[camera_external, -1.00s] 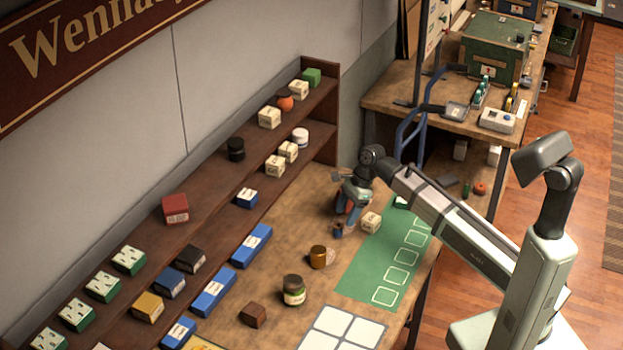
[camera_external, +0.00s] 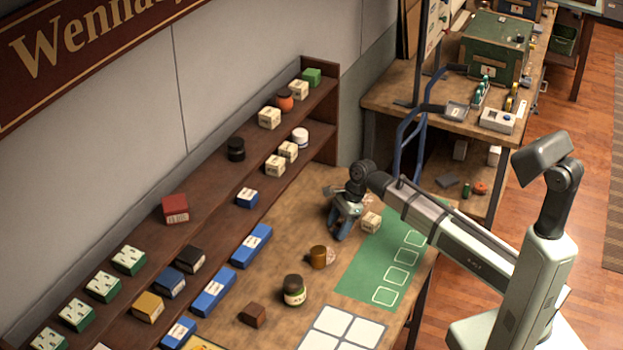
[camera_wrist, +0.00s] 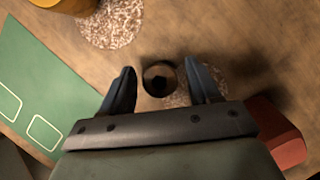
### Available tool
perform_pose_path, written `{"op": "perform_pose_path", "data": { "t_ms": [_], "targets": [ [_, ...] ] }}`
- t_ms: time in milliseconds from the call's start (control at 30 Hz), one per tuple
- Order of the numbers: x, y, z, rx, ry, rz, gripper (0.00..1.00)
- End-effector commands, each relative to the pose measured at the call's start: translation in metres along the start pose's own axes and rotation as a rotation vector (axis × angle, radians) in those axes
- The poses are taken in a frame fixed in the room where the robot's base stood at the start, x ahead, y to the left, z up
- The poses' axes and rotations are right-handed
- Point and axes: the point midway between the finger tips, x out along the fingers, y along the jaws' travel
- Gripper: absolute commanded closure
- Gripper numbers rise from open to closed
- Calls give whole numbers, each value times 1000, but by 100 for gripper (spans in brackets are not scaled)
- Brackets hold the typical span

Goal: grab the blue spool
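A small round spool (camera_wrist: 160,78) stands on the table in the wrist view, seen from above with a dark hole in its middle. It looks dark there, and its blue colour is not clear. My gripper (camera_wrist: 163,82) is open, with one finger on each side of the spool and a visible gap to both. In the external view my gripper (camera_external: 338,236) points down at the table and hides the spool.
A mustard spool (camera_external: 318,257) stands by a speckled disc (camera_wrist: 109,22). Another speckled disc (camera_wrist: 188,98) and a red block (camera_wrist: 277,132) are close to my gripper. A cream box (camera_external: 370,222) and green mat (camera_external: 375,270) lie to the right.

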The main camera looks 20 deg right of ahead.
Motion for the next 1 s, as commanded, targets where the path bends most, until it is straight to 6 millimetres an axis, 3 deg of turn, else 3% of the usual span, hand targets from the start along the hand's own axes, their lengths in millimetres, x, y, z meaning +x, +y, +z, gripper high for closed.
{"op": "perform_pose_path", "data": {
  "t_ms": [67,500,800,1000],
  "targets": [
    [0,0,0,0,0,0,47],
    [0,0,0,0,0,0,89],
    [-2,0,1,0,0,0,90],
    [-19,-1,8,0,-1,-2,90]
  ]
}}
